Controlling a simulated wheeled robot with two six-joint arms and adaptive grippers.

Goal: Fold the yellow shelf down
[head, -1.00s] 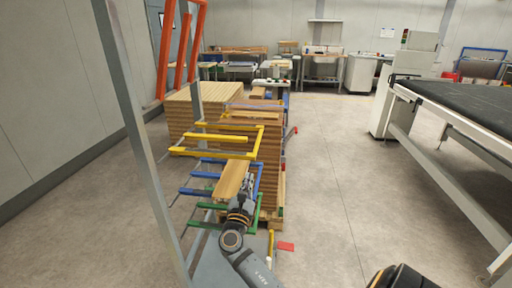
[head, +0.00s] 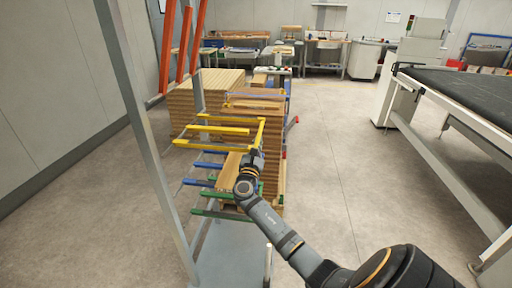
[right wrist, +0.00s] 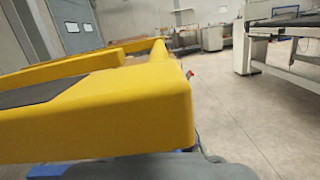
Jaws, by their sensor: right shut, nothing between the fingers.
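The yellow shelf (head: 218,130) is a frame of bars on a grey rack. It looks roughly level, above the blue shelf (head: 205,165) and the green shelf (head: 225,214). My right gripper (head: 257,153) is shut and empty, at the right end of the yellow shelf, just below its end bar. I cannot tell whether it touches the bar. In the right wrist view a yellow bar (right wrist: 110,110) with dark strips fills the left, very close to the camera. My left gripper is not in view.
Orange shelves (head: 183,45) stand folded up above the yellow one. A grey rack post (head: 140,120) rises at the left. Stacked wooden boards (head: 205,103) stand behind the rack. A conveyor (head: 470,100) stands at the right, with open floor (head: 350,190) between.

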